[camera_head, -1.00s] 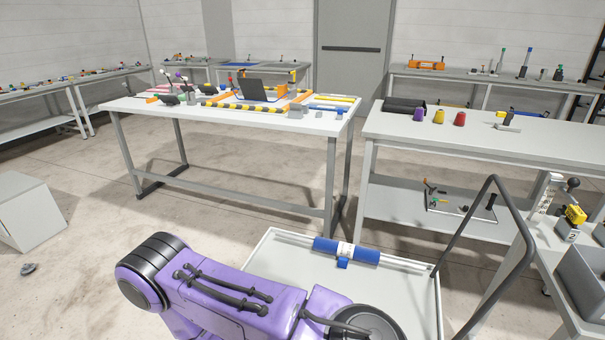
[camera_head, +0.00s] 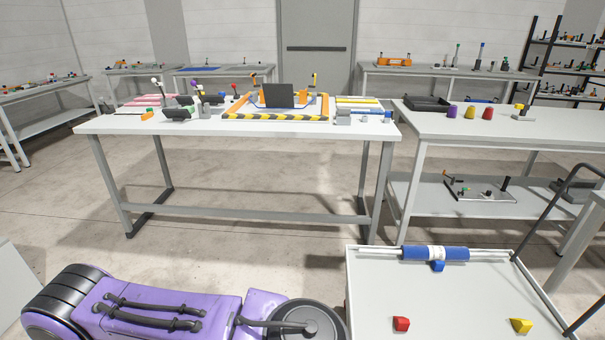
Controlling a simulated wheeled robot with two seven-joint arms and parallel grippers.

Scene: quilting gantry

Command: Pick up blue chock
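A small blue block (camera_head: 438,266), which looks like the blue chock, sits on the white cart top (camera_head: 375,290), right against the front of a blue roller (camera_head: 458,253) with a white middle band. A red chock (camera_head: 401,324) and a yellow chock (camera_head: 521,326) lie nearer on the same cart top, apart from each other. My purple arm link (camera_head: 160,310) crosses the lower left of the view. Neither of my grippers shows, so what they hold cannot be seen.
A table (camera_head: 240,125) with a striped frame and tools stands ahead. A bench (camera_head: 560,128) with purple, yellow and red cups is at the right. The cart's dark handle (camera_head: 548,215) rises at its right side. Open floor (camera_head: 250,240) lies between cart and table.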

